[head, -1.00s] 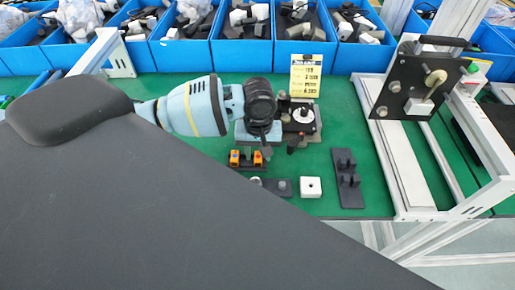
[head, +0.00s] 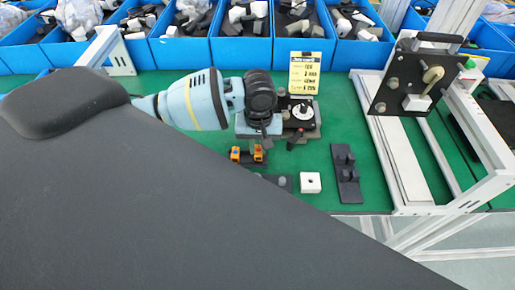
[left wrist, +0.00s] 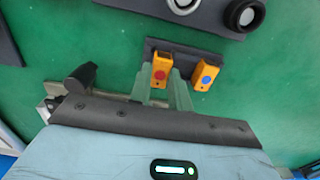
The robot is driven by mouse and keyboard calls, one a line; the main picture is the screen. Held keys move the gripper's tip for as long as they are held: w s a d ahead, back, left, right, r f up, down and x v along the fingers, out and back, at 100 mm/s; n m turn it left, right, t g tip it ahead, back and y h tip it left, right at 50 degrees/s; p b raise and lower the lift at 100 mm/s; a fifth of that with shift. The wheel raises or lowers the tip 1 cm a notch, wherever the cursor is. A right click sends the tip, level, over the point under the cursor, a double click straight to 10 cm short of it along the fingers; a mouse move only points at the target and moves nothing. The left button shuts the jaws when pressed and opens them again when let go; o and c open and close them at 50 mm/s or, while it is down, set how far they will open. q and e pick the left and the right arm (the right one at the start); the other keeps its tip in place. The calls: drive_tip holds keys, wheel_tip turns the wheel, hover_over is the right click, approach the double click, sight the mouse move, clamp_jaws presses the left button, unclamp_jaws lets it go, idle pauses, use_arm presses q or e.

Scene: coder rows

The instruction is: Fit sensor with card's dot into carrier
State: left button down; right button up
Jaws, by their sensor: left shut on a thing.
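Two orange sensors sit in a dark rack: one with a red dot (left wrist: 160,74) and one with a blue dot (left wrist: 207,79). In the head view they show small, as the right sensor (head: 258,155) and left sensor (head: 235,154). My left gripper (left wrist: 162,88) is shut on the red-dot sensor, which is still at the rack. The yellow card (head: 305,73) stands upright at the back; its small writing is too blurred to read. A grey and black unit with a white knob (head: 301,111) stands before it, possibly the carrier. My right gripper is out of view.
A white block (head: 310,183) and a dark plate with posts (head: 345,176) lie right of the rack. A black upright panel on a metal frame (head: 411,82) stands further right. Blue bins (head: 240,55) line the back.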

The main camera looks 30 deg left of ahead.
sight(259, 150)
use_arm(q)
drive_tip(key=shift+r, duration=1.9)
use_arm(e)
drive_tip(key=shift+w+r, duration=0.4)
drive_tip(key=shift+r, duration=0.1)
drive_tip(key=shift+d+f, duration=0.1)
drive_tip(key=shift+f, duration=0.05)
use_arm(q)
drive_tip(key=shift+r, duration=0.95)
drive_tip(key=w+a+r, duration=0.1)
drive_tip(key=w+r, duration=0.5)
drive_tip(key=w, duration=0.4)
drive_tip(key=w+f+b, duration=0.1)
drive_tip(key=w, duration=0.2)
drive_tip(key=w+a+f+b, duration=0.1)
drive_tip(key=w+f, duration=0.1)
drive_tip(key=w, duration=0.1)
drive_tip(key=w+f+b, duration=0.1)
drive_tip(key=w, duration=0.2)
drive_tip(key=shift+w+a+f, duration=0.25)
drive_tip(key=shift+a+f, duration=0.05)
drive_tip(key=shift+f, duration=0.7)
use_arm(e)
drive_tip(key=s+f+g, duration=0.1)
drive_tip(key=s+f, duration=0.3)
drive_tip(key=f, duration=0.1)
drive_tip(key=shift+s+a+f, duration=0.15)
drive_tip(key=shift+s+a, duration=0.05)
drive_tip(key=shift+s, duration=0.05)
